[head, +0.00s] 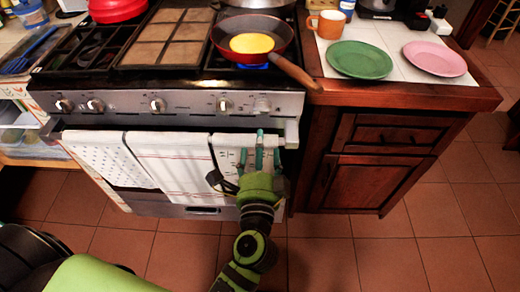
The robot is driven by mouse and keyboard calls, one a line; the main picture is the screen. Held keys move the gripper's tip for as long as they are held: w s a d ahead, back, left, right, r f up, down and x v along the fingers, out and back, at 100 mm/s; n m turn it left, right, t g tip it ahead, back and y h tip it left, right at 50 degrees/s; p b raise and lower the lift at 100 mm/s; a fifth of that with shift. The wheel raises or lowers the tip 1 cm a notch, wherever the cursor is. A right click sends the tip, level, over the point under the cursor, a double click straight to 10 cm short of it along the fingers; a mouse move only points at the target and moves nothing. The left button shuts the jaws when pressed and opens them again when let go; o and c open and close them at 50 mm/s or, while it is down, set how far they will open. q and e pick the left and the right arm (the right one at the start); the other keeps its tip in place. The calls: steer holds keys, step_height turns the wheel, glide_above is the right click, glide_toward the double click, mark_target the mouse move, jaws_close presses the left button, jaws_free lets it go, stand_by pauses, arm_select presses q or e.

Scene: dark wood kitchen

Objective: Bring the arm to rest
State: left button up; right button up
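One arm of mine reaches up from the bottom edge, green and black. I take it as the right one, since it stands right of my green body part at the lower left. Its gripper (260,160) is in front of the oven door, near the towels and the right end of the oven handle. Its teal fingertips point up and look spread apart, with nothing seen between them. Whether it touches the door or towel I cannot tell. My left gripper is not in view.
A red pan (224,43) with a yellow round food (251,43) sits over a blue flame; its handle (296,72) sticks out past the stove front. Green plate (359,59), pink plate (435,58) and orange mug (326,24) stand on the right counter. Tiled floor (390,250) is clear at right.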

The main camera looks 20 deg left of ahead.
stand_by(0.5)
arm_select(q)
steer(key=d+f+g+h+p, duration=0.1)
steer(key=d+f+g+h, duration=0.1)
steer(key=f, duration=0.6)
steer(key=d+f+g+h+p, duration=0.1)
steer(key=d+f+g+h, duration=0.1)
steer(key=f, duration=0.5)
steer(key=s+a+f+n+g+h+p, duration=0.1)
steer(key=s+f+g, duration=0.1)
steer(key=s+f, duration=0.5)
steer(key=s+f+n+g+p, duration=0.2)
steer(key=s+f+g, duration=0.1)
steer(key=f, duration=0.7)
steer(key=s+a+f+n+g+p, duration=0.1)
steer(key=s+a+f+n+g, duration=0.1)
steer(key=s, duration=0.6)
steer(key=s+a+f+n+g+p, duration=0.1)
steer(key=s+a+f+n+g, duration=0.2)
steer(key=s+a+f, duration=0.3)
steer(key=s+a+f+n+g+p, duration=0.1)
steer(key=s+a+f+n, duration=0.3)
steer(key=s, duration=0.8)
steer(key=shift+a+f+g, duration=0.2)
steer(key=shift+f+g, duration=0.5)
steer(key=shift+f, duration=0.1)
arm_select(e)
step_height(320, 180, up, 8)
steer(key=s, duration=0.2)
steer(key=shift+s+g, duration=0.3)
